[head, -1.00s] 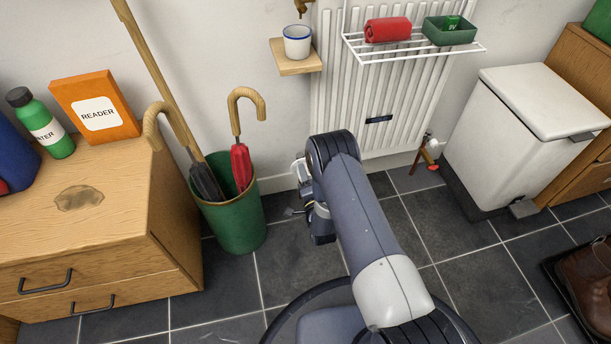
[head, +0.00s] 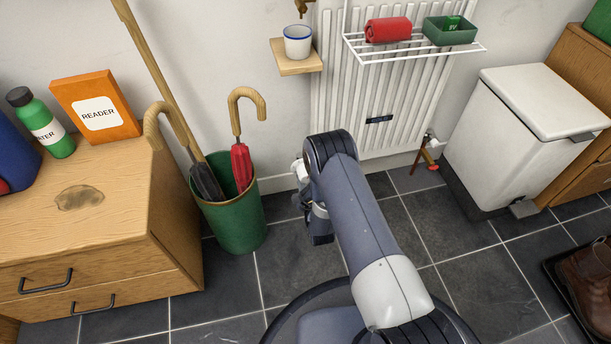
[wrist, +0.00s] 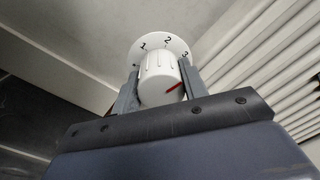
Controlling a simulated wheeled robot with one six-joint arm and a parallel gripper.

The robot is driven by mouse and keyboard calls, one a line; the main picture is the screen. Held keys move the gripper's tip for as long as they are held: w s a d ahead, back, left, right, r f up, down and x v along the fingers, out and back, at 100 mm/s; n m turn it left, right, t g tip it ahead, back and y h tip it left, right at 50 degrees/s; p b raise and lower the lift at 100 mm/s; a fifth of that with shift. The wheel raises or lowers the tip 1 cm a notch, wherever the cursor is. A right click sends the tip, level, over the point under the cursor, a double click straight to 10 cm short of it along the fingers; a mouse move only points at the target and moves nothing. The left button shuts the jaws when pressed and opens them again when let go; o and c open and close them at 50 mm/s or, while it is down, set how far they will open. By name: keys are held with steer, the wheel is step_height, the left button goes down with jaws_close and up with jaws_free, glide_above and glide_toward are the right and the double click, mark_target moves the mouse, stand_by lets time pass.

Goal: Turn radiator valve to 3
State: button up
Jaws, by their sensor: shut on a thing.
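The radiator valve's white ribbed knob (wrist: 158,72) is in the wrist view, in front of a white dial disc (wrist: 178,45) marked 1, 2 and 3. A red mark shows on the knob's lower right, below the 3. My gripper (wrist: 159,68) is shut on the knob, one grey finger on each side. The white radiator (head: 345,95) stands against the wall in the head view.
A green umbrella stand (head: 235,220) stands left of my arm. A wooden shelf with a mug (head: 298,42) is above. A pipe with a red-brown fitting (head: 425,158) and a white pedal bin (head: 520,135) are to the right. Open floor tiles lie between.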

steer(key=shift+m, duration=1.2)
steer(key=o, duration=1)
steer(key=shift+c, duration=0.2)
